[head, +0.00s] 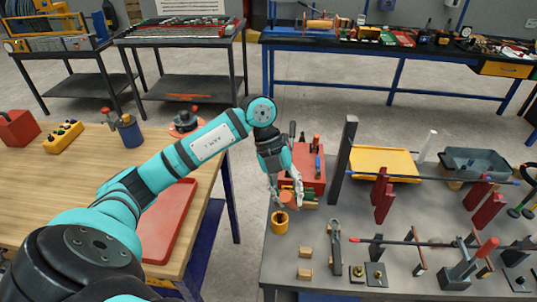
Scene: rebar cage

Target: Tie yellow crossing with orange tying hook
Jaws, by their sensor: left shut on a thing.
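My left gripper (291,190) points down over the left part of the grey bench. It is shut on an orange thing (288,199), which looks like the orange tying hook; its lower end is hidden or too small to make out. A yellow-orange cup (280,223) stands just below it on the bench. Rebar lies on supports to the right: a front bar (400,242) with a red end and a dark bar (450,179) behind, near dark red stands (382,195). I cannot make out a yellow crossing. My right gripper is not in view.
The grey bench (330,285) also holds a red toolbox (312,175), a dark upright post (344,160), a yellow tray (385,163), a grey bin (475,163) and small wooden blocks (305,252). A wooden table (80,190) with a red tray (168,225) stands left.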

